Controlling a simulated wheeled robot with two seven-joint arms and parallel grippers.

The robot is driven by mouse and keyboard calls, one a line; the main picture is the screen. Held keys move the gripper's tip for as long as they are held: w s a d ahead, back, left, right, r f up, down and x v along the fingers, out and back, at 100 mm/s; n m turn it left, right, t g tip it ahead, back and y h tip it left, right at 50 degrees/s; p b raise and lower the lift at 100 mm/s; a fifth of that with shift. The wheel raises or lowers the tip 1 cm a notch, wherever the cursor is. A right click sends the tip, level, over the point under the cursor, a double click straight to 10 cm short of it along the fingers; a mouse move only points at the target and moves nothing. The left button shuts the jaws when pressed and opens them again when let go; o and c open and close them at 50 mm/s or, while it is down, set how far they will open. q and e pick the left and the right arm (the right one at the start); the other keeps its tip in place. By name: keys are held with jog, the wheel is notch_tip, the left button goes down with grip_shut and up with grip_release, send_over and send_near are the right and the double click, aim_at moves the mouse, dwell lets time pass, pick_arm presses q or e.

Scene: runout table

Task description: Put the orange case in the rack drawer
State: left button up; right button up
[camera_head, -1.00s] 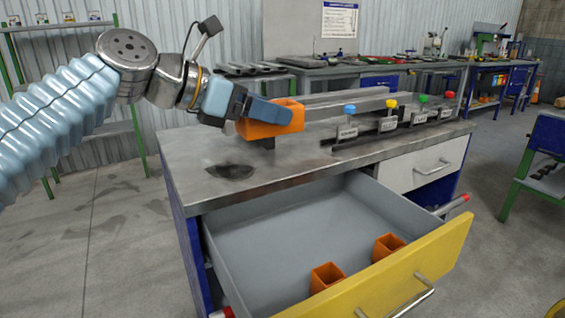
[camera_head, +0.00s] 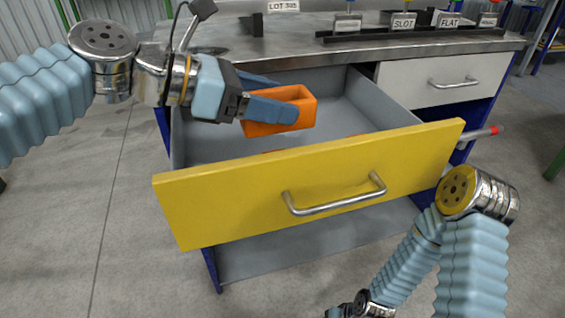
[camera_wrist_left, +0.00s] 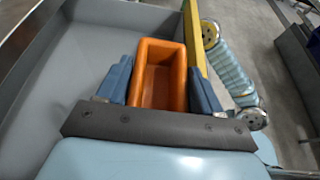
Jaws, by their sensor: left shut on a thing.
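The orange case (camera_head: 290,112) is an open-topped box. My left gripper (camera_head: 272,108) is shut on it, one blue finger on each side. It holds the case over the open rack drawer (camera_head: 240,200), close behind the yellow front. In the left wrist view the case (camera_wrist_left: 160,85) sits between the fingers (camera_wrist_left: 158,88), with its empty inside showing and the grey drawer floor to its left. The case's height above the drawer floor is hard to tell. My right arm comes up from the bottom right; its gripper is cut off by the lower edge.
Slivers of orange show just behind the yellow front, mostly hidden by it. The steel worktop (camera_head: 310,45) carries a rail with labelled blocks (camera_head: 400,30). A closed white drawer (camera_head: 440,85) is to the right. Free drawer floor shows right of the case.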

pick_arm(q)
jog(key=shift+d+f, duration=0.2)
jog(key=shift+f, duration=0.15)
jog(key=w+d+f, duration=0.1)
jog(key=w+f, duration=0.2)
jog(key=w, duration=0.1)
jog(key=w+d+f+b, duration=0.1)
jog(key=w+d+f, duration=0.1)
jog(key=w, duration=0.2)
jog(key=w+d+f, duration=0.1)
jog(key=w+f, duration=0.2)
jog(key=w, duration=0.1)
jog(key=shift+d+f+b, duration=0.2)
jog(key=shift+f+b, duration=0.1)
jog(key=shift+f, duration=0.05)
jog(key=shift+w+d+f+b, duration=0.1)
jog(key=shift+w+f+b, duration=0.1)
jog(key=shift+f, duration=0.5)
jog(key=shift+w+f+b, duration=0.1)
jog(key=shift+f+b, duration=0.1)
jog(key=shift+f, duration=0.45)
jog(key=shift+w+d+f+b, duration=0.1)
jog(key=shift+f+b, duration=0.1)
jog(key=shift+f, duration=0.5)
jog(key=shift+f, duration=0.1)
jog(key=o, duration=1.1)
